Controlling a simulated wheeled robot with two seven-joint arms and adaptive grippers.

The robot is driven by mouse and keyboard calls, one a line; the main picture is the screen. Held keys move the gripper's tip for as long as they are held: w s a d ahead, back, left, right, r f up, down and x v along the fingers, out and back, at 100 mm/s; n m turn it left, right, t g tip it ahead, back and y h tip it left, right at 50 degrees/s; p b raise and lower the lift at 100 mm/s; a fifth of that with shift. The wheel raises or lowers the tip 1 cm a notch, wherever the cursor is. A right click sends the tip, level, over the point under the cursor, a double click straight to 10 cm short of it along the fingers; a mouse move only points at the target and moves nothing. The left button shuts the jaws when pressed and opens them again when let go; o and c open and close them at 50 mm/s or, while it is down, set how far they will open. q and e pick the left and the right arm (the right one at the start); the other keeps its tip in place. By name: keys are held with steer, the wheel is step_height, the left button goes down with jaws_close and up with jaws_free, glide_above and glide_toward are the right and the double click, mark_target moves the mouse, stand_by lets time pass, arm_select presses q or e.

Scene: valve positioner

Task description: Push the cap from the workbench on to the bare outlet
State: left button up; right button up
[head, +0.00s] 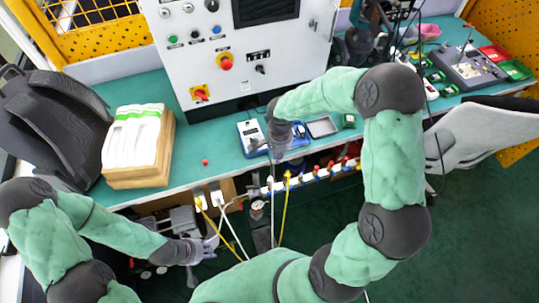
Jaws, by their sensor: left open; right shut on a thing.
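A small red piece (205,161), which looks like the cap, lies on the green workbench (222,176) near its front edge. A blue and white device (248,132), which looks like the valve positioner, sits on the bench to its right. Its outlets are too small to make out. My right gripper (277,152) points down at the device's right part and covers some of it. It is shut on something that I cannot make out. My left gripper (207,246) is open and empty, in front of the bench and below its edge.
A wooden block with white and green pieces (140,146) stands left of the red piece. A white control cabinet (240,60) rises behind. A grey tray (321,127) lies right of the device. Cables (238,232) hang along the bench front. The bench around the red piece is clear.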

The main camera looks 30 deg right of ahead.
mark_target(301, 174)
steer(key=s+d+f+m+b, duration=0.1)
steer(key=d+m, duration=0.1)
steer(key=m, duration=0.2)
steer(key=s+d+f+m+b, duration=0.1)
steer(key=d+f+m, duration=0.1)
steer(key=d+m, duration=0.1)
steer(key=s+d+f+m+b, duration=0.1)
steer(key=s+d+m, duration=0.1)
steer(key=m, duration=0.4)
steer(key=shift+d+f, duration=0.3)
steer(key=shift+d, duration=0.45)
steer(key=shift+f+b, duration=1.4)
steer(key=shift+f, duration=1.3)
steer(key=shift+f+b, duration=0.2)
steer(key=shift+b, duration=1.2)
steer(key=shift+f+b, duration=0.55)
steer(key=shift+b, duration=0.1)
steer(key=o, duration=0.8)
step_height(301, 174, up, 12)
